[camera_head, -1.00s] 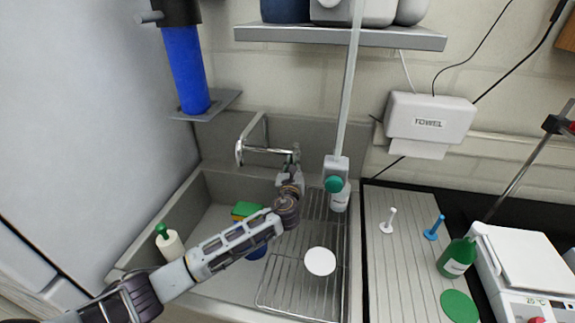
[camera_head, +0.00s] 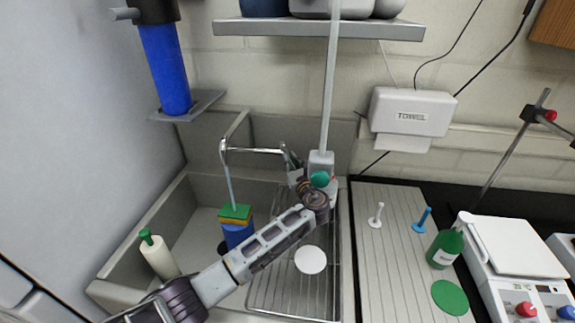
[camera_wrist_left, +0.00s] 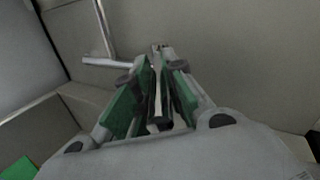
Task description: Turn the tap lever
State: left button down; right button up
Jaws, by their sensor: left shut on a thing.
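The chrome tap (camera_head: 250,150) stands at the back of the grey sink, its spout pointing left. A thin bluish stream of water (camera_head: 229,185) falls from the spout end toward a green and yellow sponge (camera_head: 236,213) above a blue object. My left gripper (camera_head: 296,175) is at the tap's right end, shut on the tap lever (camera_head: 288,158), and partly hides it. In the left wrist view the green-padded fingers (camera_wrist_left: 155,95) close around the narrow lever (camera_wrist_left: 157,65). My right gripper is not in view.
A vertical pole with a grey box (camera_head: 321,163) stands close to the right of my left gripper. A wire rack (camera_head: 300,285) with a white disc (camera_head: 310,260) lies in the sink. A white bottle with a green cap (camera_head: 158,254) stands at the left.

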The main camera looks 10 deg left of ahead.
pick_arm(q)
jog(key=shift+w+d+f+n+g+y+b, duration=0.25)
jog(key=shift+d+f+n+g+y+b, duration=0.2)
jog(key=shift+d+n+g+y+b, duration=0.35)
jog(key=shift+y, duration=0.4)
jog(key=c, duration=1.4)
grip_release()
jog(key=shift+a, duration=0.1)
jog(key=shift+r, duration=0.1)
jog(key=shift+w+r, duration=0.1)
jog(key=shift+w, duration=0.05)
jog(key=v, duration=1.2)
jog(key=shift+f, duration=0.2)
